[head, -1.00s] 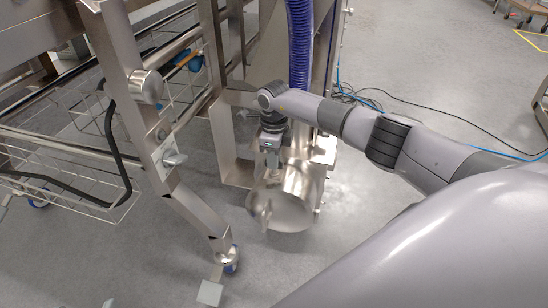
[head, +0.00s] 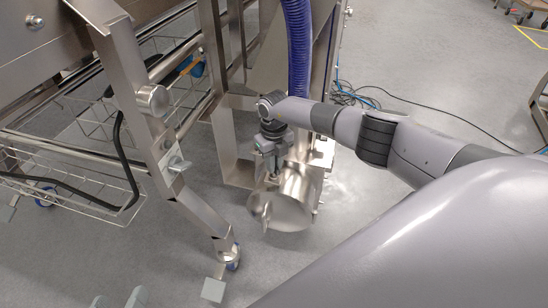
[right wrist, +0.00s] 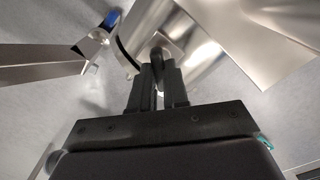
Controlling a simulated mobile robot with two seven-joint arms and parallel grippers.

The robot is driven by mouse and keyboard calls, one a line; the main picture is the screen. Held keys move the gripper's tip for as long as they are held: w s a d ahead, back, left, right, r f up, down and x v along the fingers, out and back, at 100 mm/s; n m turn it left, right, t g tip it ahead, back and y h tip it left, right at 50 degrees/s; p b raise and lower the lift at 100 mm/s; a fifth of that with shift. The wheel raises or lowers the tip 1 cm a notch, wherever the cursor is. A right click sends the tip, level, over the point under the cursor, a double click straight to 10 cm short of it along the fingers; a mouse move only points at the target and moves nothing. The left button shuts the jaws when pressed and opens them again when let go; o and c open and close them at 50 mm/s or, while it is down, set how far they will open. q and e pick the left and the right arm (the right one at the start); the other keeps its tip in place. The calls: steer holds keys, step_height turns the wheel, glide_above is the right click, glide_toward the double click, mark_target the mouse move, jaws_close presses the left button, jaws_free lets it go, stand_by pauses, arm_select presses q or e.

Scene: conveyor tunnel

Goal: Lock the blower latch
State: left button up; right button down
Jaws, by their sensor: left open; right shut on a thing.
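The blower is a round steel housing (head: 290,205) low on the machine frame, in the middle of the head view. My right gripper (head: 270,178) reaches down beside its upper left side. In the right wrist view, my right gripper (right wrist: 158,78) is shut on a dark rounded knob, the latch handle (right wrist: 157,54), close to a steel plate. The latch's lock position cannot be told, as the gripper and housing hide most of it. My left gripper (head: 118,300) shows only its two grey fingertips at the bottom left edge, apart and empty.
A steel frame leg (head: 200,205) stands left of the blower, with a wire basket (head: 85,180) behind it. A blue hose (head: 299,50) rises above the blower. Cables (head: 385,100) lie on the floor behind my right arm.

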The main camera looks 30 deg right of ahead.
steer(key=shift+r+m, duration=0.15)
steer(key=shift+m, duration=0.35)
steer(key=shift+m+p, duration=0.4)
steer(key=m+p, duration=0.1)
steer(key=m, duration=0.3)
steer(key=shift+m+p, duration=0.3)
steer(key=shift+p, duration=0.1)
steer(key=shift+m+p, duration=0.3)
steer(key=shift+m, duration=0.7)
arm_select(q)
steer(key=shift+s+a+r+y, duration=0.15)
steer(key=shift+a+r+y, duration=0.1)
steer(key=shift+a+y, duration=0.25)
steer(key=shift+s+a+r+y, duration=0.1)
steer(key=shift+a+r+y, duration=0.15)
steer(key=shift+a, duration=0.4)
arm_select(e)
steer(key=shift+m, duration=0.6)
arm_select(q)
steer(key=shift+f, duration=0.1)
arm_select(e)
steer(key=c, duration=1.1)
jaws_free()
arm_select(q)
steer(key=shift+s, duration=0.1)
